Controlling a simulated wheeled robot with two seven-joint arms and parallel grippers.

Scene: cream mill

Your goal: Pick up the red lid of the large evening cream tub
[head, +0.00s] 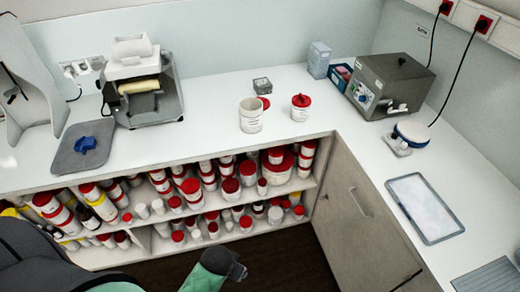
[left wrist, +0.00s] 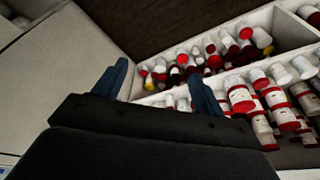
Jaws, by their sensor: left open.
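An open white tub (head: 251,117) stands upright on the counter. A red lid (head: 264,102) lies flat just behind its right side, partly hidden by the tub. To the right, a smaller white tub (head: 301,114) stands with a red lid (head: 301,100) on top. The labels are too small to read. My left gripper (head: 237,269) is at the bottom of the head view, in front of and below the counter, well apart from both tubs. In the left wrist view, its two blue fingers (left wrist: 157,76) are spread with nothing between them. My right gripper is not seen.
Shelves (head: 135,222) under the counter hold many red-lidded tubs and bottles. A grey tray (head: 81,148), a machine (head: 145,85), a steel box (head: 391,85) and a flat panel (head: 425,207) are on the counter. The counter around the two tubs is mostly clear.

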